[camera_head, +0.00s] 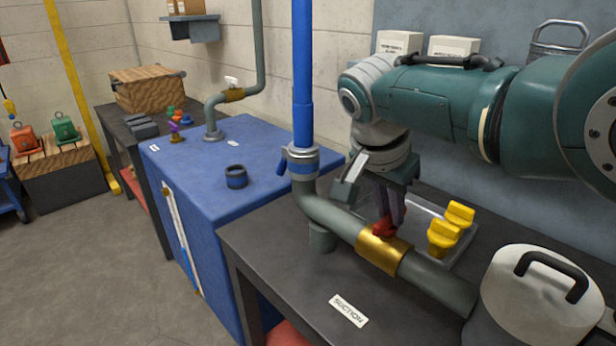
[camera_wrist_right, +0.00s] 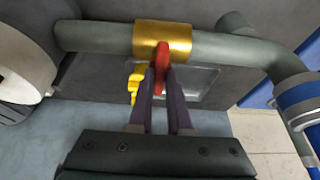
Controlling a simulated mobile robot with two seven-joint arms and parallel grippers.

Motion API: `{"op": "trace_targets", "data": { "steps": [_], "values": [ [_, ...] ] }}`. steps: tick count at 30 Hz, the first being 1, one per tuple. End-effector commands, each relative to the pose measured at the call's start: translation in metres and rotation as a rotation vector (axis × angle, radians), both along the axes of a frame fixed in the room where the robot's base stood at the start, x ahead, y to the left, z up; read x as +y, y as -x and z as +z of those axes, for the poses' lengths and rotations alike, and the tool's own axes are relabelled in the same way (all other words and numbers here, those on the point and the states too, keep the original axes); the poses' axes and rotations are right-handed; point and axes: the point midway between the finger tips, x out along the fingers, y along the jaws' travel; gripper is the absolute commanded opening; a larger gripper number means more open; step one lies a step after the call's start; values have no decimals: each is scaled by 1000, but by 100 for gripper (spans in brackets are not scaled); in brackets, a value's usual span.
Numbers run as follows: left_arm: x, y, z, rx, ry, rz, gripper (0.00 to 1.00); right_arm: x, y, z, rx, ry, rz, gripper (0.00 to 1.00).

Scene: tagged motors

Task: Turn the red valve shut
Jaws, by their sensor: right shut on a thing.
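The red valve handle (camera_head: 384,228) sits on a brass valve body (camera_head: 382,255) set in a grey-green pipe (camera_head: 437,281) over the dark bench. My right gripper (camera_head: 388,220) comes down from above and is shut on the red handle. In the right wrist view the red handle (camera_wrist_right: 161,57) is between the two finger tips (camera_wrist_right: 162,80), in front of the brass body (camera_wrist_right: 176,40). The handle appears as a short red piece; the fingers hide part of it. My left gripper is not in view.
Yellow parts (camera_head: 443,236) stand in a clear tray (camera_head: 468,234) behind the pipe. A white canister (camera_head: 535,295) with a black handle stands at the right. A blue vertical pipe (camera_head: 302,80) rises left of my right arm. A "SUCTION" label (camera_head: 348,311) lies on the bench front.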

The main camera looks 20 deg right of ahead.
Motion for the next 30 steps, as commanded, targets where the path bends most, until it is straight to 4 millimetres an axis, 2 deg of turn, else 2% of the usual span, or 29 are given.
{"op": "trace_targets", "data": {
  "steps": [14,15,22,30],
  "values": [
    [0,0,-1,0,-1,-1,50,-1,0,0,-1,1,-14,0],
    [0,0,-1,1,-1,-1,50,-1,0,0,-1,1,-14,21],
    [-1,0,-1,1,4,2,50,-1,0,0,0,1,-13,47],
    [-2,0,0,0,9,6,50,0,0,2,0,0,-12,47]
  ]
}}
